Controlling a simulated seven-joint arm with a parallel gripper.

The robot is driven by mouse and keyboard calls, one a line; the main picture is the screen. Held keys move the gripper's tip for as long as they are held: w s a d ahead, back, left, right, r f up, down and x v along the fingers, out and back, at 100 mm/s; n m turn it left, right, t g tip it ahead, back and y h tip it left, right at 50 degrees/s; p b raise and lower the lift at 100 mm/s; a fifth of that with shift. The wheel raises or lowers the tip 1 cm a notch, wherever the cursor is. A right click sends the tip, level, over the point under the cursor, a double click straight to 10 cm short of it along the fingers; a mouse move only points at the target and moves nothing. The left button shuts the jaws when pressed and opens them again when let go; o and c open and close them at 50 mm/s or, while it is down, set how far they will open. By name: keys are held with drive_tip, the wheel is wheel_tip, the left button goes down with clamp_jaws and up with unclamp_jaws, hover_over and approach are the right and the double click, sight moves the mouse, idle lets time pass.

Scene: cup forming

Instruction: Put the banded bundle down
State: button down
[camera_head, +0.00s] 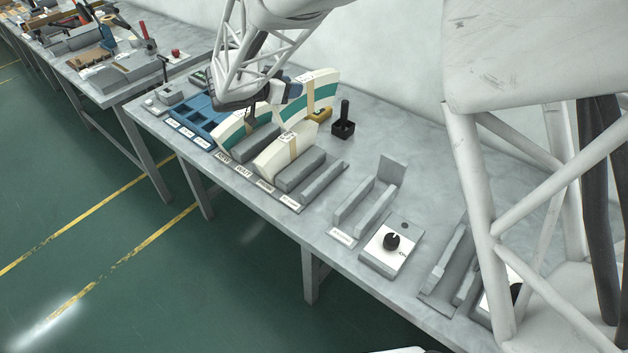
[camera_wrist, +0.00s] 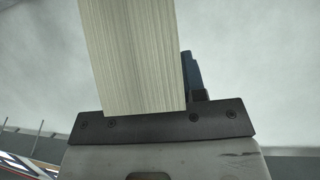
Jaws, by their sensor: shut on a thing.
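My gripper (camera_head: 290,92) is shut on a cream bundle with a teal stripe and a tan band (camera_head: 322,82), above the back of the bench. In the wrist view this bundle (camera_wrist: 133,55) shows as a finely lined cream block rising from the jaws, with a blue pad at its right. A similar teal-striped bundle (camera_head: 231,129) is in the grey rack at the left, partly hidden behind my arm. A plain cream banded bundle (camera_head: 284,152) stands in the rack beside it. Whether the held bundle touches anything below is not clear.
Empty grey rack slots (camera_head: 312,178) lie right of the cream bundle. A grey cradle with an upright plate (camera_head: 365,205) and a dial box (camera_head: 391,248) are further right. A black stamp-like block (camera_head: 343,125) and blue tray (camera_head: 194,118) stand nearby. A yellow block (camera_head: 320,115) sits below the held bundle.

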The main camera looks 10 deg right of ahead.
drive_tip(key=s+d+f+n+t+y, duration=0.1)
drive_tip(key=s+f, duration=0.3)
drive_tip(key=s, duration=0.9)
drive_tip(key=shift+s+d+n+t, duration=0.15)
drive_tip(key=shift+s+n+t, duration=0.1)
drive_tip(key=shift+n+t, duration=0.05)
wheel_tip(320, 180, down, 6)
idle(0.5)
drive_tip(key=shift+f, duration=0.15)
drive_tip(key=shift+f, duration=2)
drive_tip(key=c, duration=0.7)
unclamp_jaws()
